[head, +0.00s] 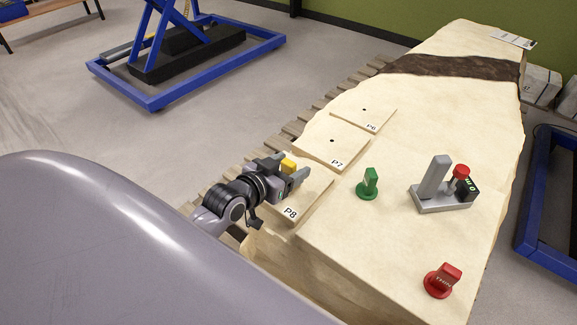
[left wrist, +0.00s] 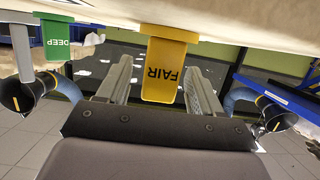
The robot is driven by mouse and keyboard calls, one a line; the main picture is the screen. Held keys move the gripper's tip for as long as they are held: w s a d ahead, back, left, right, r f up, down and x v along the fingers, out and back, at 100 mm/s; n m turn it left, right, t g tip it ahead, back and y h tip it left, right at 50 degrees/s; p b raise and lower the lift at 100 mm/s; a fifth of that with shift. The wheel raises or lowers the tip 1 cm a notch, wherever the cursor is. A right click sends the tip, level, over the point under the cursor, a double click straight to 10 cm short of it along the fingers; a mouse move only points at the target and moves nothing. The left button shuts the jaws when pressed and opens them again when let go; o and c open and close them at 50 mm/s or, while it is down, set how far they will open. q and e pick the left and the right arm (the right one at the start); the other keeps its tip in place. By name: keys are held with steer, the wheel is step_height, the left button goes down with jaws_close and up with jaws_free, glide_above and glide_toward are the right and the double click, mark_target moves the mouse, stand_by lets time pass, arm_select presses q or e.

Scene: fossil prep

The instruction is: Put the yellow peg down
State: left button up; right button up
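The yellow peg (head: 288,165) is at the plate marked P8 (head: 312,200) in the head view. In the left wrist view, which is upside down, the yellow peg (left wrist: 165,68) reads FAIR and its wide collar meets the pale surface. Whether it sits in a hole is hidden. My left gripper (head: 284,172) is at the P8 plate with its fingers on either side of the peg. The left wrist view shows a gap between the peg and each finger of the gripper (left wrist: 160,85), so it is open. My right gripper is not in view.
Plates P7 (head: 331,141) and P6 (head: 364,110) show empty holes. A green peg (head: 369,184), a red peg (head: 441,281) and a grey fixture with a red-topped part (head: 434,186) stand on the pale block (head: 430,110). A blue frame (head: 548,200) stands at right.

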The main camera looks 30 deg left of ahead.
arm_select(q)
steer(key=shift+r, duration=0.2)
steer(key=d+p+v, duration=0.1)
steer(key=p+v, duration=0.1)
steer(key=v, duration=1)
steer(key=s+d+f+m+g+h, duration=0.15)
steer(key=s+d+f+g, duration=0.35)
steer(key=d+f, duration=0.65)
step_height(320, 180, up, 7)
steer(key=s+a+t+p, duration=0.1)
steer(key=s+a+p, duration=0.1)
steer(key=p, duration=0.9)
steer(key=shift+a, duration=0.4)
steer(key=shift+f, duration=0.1)
